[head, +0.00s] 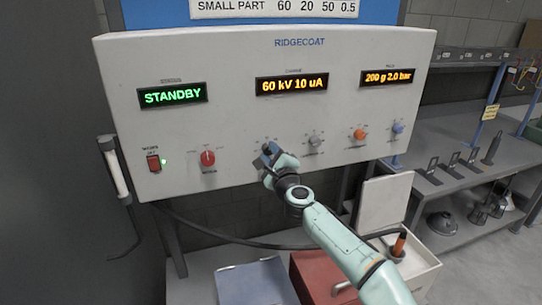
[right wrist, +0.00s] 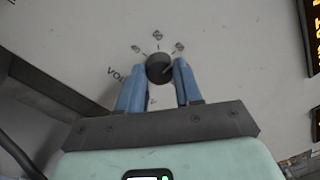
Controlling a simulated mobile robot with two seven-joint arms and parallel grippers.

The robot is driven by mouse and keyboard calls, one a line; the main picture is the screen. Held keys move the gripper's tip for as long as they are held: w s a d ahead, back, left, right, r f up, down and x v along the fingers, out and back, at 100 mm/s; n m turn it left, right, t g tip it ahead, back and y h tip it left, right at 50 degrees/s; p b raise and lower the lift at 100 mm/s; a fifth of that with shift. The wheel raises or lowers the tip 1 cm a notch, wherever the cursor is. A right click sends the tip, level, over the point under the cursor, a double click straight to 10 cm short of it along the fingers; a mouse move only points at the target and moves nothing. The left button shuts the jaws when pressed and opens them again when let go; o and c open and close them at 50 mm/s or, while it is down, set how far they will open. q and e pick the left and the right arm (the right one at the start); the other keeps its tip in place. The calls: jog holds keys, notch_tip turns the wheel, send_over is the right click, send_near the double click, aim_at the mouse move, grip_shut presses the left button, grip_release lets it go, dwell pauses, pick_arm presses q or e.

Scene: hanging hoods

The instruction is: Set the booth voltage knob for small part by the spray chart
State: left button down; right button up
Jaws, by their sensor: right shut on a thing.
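The grey spray control panel (head: 245,105) reads RIDGECOAT. My right gripper (head: 272,153) is at its front, over the leftmost knob of the right-hand row. In the right wrist view, the dark round voltage knob (right wrist: 158,66) sits between the two blue fingers of my right gripper (right wrist: 160,72), which is shut on it. Tick marks and numbers show around the knob; its pointer is too small to read surely. The middle display (head: 292,85) reads 60 kV 10 uA. The spray chart (head: 273,8) shows SMALL PART 60 20 50 0.5. My left gripper is out of view.
The left display (head: 172,95) reads STANDBY, the right display (head: 388,78) 200 g 2.0 bar.

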jog(key=shift+r, duration=0.1)
dwell(0.4)
jog(key=o, duration=1)
jog(key=shift+o, duration=0.2)
jog(key=shift+s+d+f+b, duration=0.1)
jog(key=shift+s+f+b, duration=0.1)
jog(key=shift+b, duration=0.1)
pick_arm(q)
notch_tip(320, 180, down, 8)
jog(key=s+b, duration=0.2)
jog(key=b, duration=0.5)
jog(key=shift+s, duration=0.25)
pick_arm(e)
jog(key=v, duration=1.3)
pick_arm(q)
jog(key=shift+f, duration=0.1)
pick_arm(e)
jog(key=shift+w+r, duration=0.1)
